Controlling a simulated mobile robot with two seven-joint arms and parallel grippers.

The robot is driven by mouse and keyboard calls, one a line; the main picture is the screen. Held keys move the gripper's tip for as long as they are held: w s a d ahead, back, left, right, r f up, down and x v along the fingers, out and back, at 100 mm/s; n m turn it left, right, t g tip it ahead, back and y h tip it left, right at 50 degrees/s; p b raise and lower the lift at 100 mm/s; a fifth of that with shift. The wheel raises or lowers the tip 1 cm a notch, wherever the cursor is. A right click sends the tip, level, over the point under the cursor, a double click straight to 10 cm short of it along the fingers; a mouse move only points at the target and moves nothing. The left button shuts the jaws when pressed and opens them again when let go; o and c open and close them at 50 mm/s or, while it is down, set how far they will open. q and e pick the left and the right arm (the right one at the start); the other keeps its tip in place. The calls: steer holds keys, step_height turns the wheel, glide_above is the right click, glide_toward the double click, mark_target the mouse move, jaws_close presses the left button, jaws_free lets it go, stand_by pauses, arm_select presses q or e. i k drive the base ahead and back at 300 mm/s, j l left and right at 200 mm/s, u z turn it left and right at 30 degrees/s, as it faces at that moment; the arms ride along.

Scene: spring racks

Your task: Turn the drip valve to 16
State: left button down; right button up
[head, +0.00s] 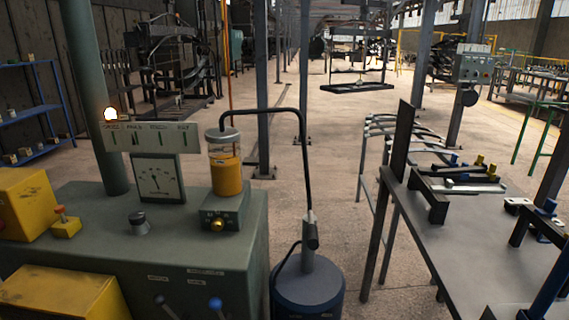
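A clear jar of amber liquid (226,172) stands on a small green-grey block on top of the green machine cabinet (90,205). A brass knob (217,225) is on the front of that block and looks like the drip valve; the marks around it are too small to read. A square dial gauge (158,178) with a needle stands left of the jar, its numbers not readable. A dark round knob (139,222) sits on the cabinet top in front of the gauge. Neither of my grippers is in view.
A black hose (302,150) arches from the jar to a dark blue drum (307,292). Yellow boxes (60,292) stand at the left, near a small red-topped yellow piece (65,222). A blue-knobbed lever (215,304) is on the cabinet front. A metal bench (455,230) with tools stands right.

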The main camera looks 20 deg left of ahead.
mark_target(217, 225)
steer(key=u, duration=1.4)
